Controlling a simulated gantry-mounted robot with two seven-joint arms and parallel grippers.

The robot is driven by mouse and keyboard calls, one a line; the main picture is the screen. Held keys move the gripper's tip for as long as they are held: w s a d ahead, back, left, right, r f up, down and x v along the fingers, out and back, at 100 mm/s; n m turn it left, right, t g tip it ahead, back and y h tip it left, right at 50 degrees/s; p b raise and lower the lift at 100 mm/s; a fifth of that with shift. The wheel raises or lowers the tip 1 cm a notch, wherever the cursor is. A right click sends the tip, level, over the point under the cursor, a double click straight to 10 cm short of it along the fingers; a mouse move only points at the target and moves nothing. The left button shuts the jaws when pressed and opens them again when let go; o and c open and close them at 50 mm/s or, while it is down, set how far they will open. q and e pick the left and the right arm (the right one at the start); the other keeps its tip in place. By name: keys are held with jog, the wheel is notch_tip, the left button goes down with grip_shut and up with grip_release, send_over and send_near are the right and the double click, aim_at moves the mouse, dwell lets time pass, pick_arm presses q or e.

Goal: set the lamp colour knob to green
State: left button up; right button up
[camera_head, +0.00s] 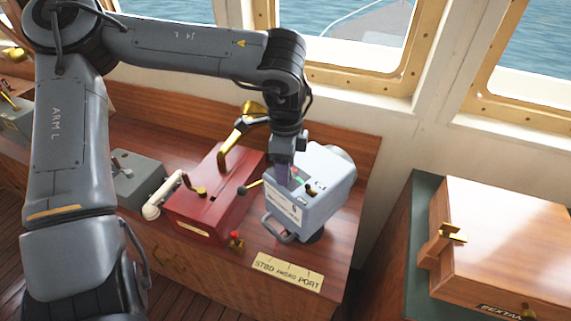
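The lamp (318,205) is a pale blue-grey box with a round housing at its back right and a handle at its lower front. It stands on the wooden console. Small green and red marks and a dark knob or lever (313,190) show on its top face. The colour knob's setting is too small and partly hidden to read. My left gripper (284,180) points down at the left part of the lamp's top, over or touching the controls there. Its fingers are small and overlap the lamp, so I cannot tell their opening. My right gripper is out of view.
A red box (208,205) with brass levers and a white handset stands close left of the lamp. A grey lever box (137,180) is further left. A brass label plate (288,270) lies in front. A wooden sextant case (510,240) is at right, beyond a gap.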

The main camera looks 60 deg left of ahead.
pick_arm(q)
jog(key=c, duration=1)
